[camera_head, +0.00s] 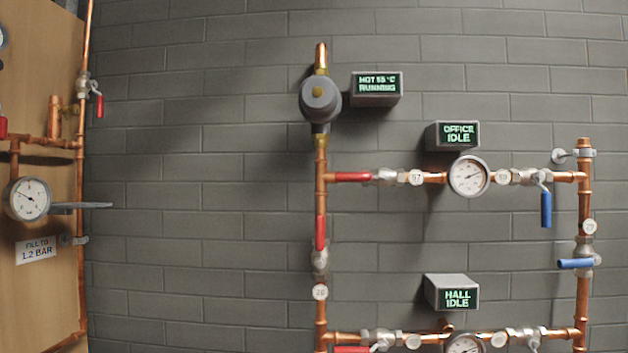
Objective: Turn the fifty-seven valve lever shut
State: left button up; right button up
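The valve tagged 57 (386,176) sits on the upper horizontal copper pipe, below and left of the OFFICE IDLE display. Its round white tag (415,177) is just right of the valve body. Its red lever (353,177) points left and lies along the pipe, in line with it. Neither of my grippers is in view, and nothing touches the lever.
Nearby are a pressure gauge (469,176), a blue lever hanging down (546,209), a red lever on the vertical pipe (320,233) and a grey pump (320,99). A wooden board (40,290) with pipes stands left. The wall between is clear.

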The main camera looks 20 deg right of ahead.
aim_at(385, 178)
jog(key=i, duration=1)
jog(key=z, duration=0.55)
